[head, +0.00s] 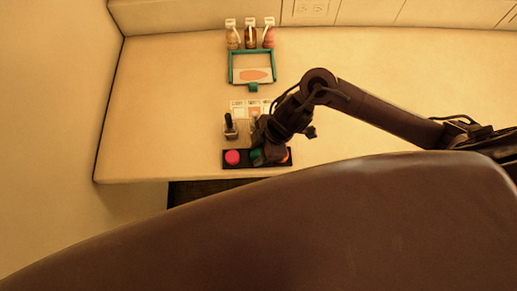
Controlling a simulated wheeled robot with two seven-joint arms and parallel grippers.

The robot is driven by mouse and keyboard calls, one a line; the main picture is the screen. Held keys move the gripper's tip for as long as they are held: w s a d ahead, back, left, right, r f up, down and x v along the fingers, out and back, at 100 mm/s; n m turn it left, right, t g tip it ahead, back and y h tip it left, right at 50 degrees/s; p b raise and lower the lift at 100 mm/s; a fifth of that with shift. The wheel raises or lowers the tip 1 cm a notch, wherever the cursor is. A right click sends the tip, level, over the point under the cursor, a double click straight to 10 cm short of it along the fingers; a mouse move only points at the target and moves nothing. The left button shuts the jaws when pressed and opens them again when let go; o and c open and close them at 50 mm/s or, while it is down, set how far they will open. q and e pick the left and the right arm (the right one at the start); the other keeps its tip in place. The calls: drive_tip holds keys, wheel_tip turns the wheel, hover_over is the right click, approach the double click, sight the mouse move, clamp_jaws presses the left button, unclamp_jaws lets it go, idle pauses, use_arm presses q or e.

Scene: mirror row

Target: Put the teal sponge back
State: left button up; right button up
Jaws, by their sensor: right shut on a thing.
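The teal sponge (256,155) shows as a small teal patch at the middle of a black tray (244,164) near the counter's front edge. My right gripper (266,154) comes down over the tray from the right and is shut on the teal sponge, covering much of it. Whether the sponge touches the tray cannot be told. A round pink sponge (232,157) sits at the tray's left end. An orange one (288,156) shows partly at the right end, beside my gripper. My left gripper is out of view.
A dark bottle (230,128) stands just behind the tray, near a printed card (240,108). A teal-framed stand (252,69) and several pump bottles (250,36) are farther back. A large brown rounded surface (300,225) fills the foreground. The counter's left is clear.

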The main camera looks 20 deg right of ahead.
drive_tip(key=o, duration=0.9)
drive_tip(key=p+v, duration=0.1)
drive_tip(key=v, duration=1.1)
drive_tip(key=shift+r, duration=0.1)
